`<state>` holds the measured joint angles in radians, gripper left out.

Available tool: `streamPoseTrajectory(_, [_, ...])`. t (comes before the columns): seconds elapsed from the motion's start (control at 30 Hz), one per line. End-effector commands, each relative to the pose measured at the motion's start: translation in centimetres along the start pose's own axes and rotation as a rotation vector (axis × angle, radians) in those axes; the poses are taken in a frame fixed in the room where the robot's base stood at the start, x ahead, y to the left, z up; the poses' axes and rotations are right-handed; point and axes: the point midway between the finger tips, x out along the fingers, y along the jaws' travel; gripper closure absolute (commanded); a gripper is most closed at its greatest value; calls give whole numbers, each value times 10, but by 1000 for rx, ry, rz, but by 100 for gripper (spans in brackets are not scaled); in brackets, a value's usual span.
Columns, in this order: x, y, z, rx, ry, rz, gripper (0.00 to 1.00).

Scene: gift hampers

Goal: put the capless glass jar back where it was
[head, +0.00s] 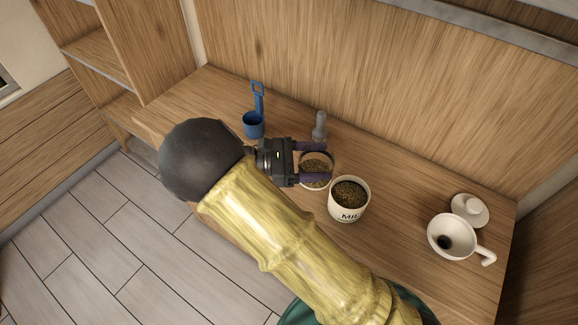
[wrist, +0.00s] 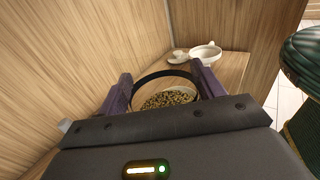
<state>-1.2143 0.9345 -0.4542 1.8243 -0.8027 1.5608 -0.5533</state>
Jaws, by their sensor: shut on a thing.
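The capless glass jar (head: 317,160) is between the two purple fingers of my gripper (head: 322,163) in the head view. It is round and open at the top, with brownish grains showing in it. My gripper is shut on it. In the wrist view its dark curved rim (wrist: 165,73) spans between the fingers (wrist: 162,92). Whether its base touches the counter is hidden.
A white canister (head: 348,212) of grains, lettered "MIL", stands close to the jar on the wooden counter (head: 400,222). A grey bottle (head: 320,129) and blue scoop (head: 253,124) are behind. A white cup (head: 433,232) and lid (head: 462,211) are at right.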

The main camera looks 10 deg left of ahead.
Motion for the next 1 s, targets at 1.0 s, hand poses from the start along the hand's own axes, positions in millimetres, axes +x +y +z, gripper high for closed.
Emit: streamPoseTrajectory(1.0, [-120, 168, -47, -16, -24, 929, 64])
